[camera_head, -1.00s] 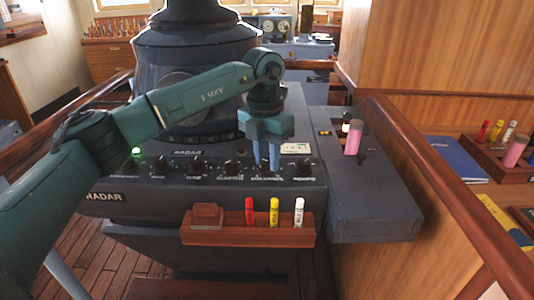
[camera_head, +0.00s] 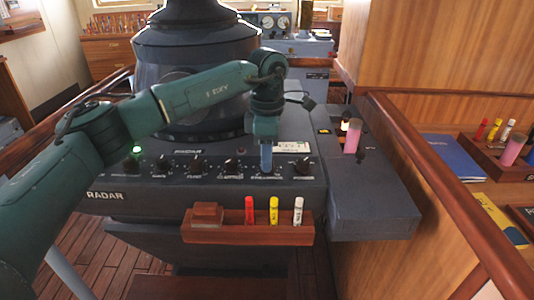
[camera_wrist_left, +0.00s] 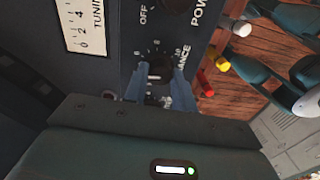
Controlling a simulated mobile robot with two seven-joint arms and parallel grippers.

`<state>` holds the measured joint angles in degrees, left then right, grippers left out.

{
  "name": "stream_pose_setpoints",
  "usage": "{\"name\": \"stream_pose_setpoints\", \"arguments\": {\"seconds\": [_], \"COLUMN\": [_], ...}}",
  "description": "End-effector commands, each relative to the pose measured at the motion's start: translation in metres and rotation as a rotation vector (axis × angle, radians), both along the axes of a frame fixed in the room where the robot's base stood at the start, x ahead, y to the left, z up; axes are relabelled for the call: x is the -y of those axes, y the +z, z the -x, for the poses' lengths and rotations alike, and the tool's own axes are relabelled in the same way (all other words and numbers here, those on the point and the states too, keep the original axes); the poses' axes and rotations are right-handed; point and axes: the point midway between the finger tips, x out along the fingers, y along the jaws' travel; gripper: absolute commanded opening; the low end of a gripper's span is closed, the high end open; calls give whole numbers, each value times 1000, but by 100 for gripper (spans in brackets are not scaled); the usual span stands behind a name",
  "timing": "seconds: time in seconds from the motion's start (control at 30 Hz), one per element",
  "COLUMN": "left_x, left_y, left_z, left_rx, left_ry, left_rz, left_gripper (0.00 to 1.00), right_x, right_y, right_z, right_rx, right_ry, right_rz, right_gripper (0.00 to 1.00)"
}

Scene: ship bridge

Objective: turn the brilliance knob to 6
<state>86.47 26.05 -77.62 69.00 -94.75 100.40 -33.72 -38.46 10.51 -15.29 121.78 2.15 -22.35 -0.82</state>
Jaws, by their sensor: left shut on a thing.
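The radar console's front panel (camera_head: 215,180) carries a row of dark knobs with white lettering. My left gripper (camera_head: 266,170) is at the second knob from the right, pointing down at the panel; its blue fingers line up and hide that knob in the head view. In the left wrist view, my left gripper (camera_wrist_left: 163,82) is shut on the brilliance knob (camera_wrist_left: 160,68), one finger on each side. Part of the label, "IANCE", shows beside it, with scale numbers around it. The knob's exact pointer position is too small to tell. My right gripper is not in view.
A wooden holder (camera_head: 225,229) with red, yellow and white markers sits below the panel. Another knob (camera_head: 303,166) is close on the right of my fingers. A pink cylinder (camera_head: 352,137) stands on the side box (camera_head: 374,205). A wooden rail (camera_head: 440,170) runs along the right.

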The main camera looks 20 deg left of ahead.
Motion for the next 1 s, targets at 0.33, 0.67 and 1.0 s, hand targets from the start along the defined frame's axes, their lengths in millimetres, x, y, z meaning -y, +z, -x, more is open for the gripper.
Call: {"name": "stream_pose_setpoints", "arguments": {"seconds": [0.33,0.67,1.0], "left_x": [1,1,1], "left_y": [2,2,2], "left_z": [-1,-1,-1], "left_rx": [4,3,3], "left_ry": [-312,-511,-587], "left_rz": [2,2,2], "left_gripper": [4,4,4], "right_x": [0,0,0], "right_y": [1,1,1], "right_z": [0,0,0], "right_rx": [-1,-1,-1], "right_ry": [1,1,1], "right_rz": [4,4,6], "right_gripper": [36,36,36]}}
